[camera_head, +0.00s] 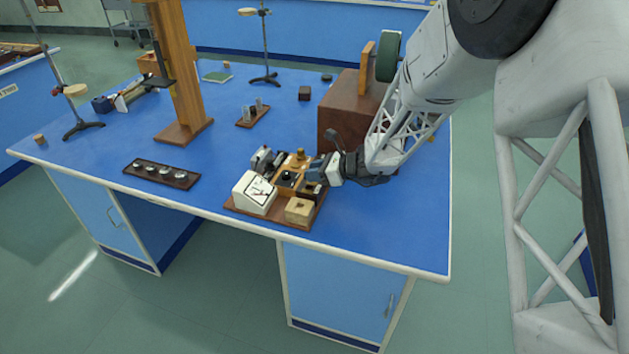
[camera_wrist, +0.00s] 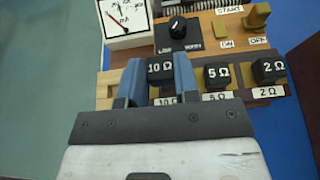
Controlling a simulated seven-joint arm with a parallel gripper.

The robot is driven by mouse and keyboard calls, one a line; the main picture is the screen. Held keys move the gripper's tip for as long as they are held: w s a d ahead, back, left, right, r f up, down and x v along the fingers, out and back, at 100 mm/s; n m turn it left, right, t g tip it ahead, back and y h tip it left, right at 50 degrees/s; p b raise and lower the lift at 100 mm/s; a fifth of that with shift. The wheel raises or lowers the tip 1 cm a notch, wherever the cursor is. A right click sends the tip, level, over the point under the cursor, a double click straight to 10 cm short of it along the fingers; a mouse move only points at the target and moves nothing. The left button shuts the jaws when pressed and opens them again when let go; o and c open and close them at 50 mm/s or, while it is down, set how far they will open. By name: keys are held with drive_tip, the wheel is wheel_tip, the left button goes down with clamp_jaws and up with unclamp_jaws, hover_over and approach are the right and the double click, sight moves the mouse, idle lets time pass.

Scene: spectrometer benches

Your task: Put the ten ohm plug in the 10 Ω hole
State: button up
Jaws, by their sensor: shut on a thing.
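My gripper (camera_head: 317,172) is over the right side of the instrument board (camera_head: 236,204). In the wrist view, the blue fingers of my gripper (camera_wrist: 159,66) are shut on the ten ohm plug (camera_wrist: 160,70), a black block marked 10 Ω. The plug is upright above a partly hidden 10 Ω label (camera_wrist: 165,101). The 10 Ω hole itself is hidden, and I cannot tell whether the plug is in it or above it. The 5 Ω plug (camera_wrist: 217,76) and the 2 Ω plug (camera_wrist: 269,70) stand to the right, behind their labels.
A white dial meter (camera_wrist: 126,20), a black knob box (camera_wrist: 178,32) and START/ON/OFF controls (camera_wrist: 229,22) lie beyond the plugs. A brown box (camera_head: 343,106) stands behind my gripper. A dark rack (camera_head: 160,174) is to the left. The blue tabletop at front right is clear.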

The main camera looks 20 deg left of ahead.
sight(314, 188)
drive_tip(key=shift+f, duration=0.1)
drive_tip(key=shift+f, duration=1.65)
drive_tip(key=shift+f, duration=0.15)
drive_tip(key=o, duration=0.9)
drive_tip(key=shift+d+r, duration=0.35)
drive_tip(key=shift+d, duration=0.15)
drive_tip(key=v, duration=1.1)
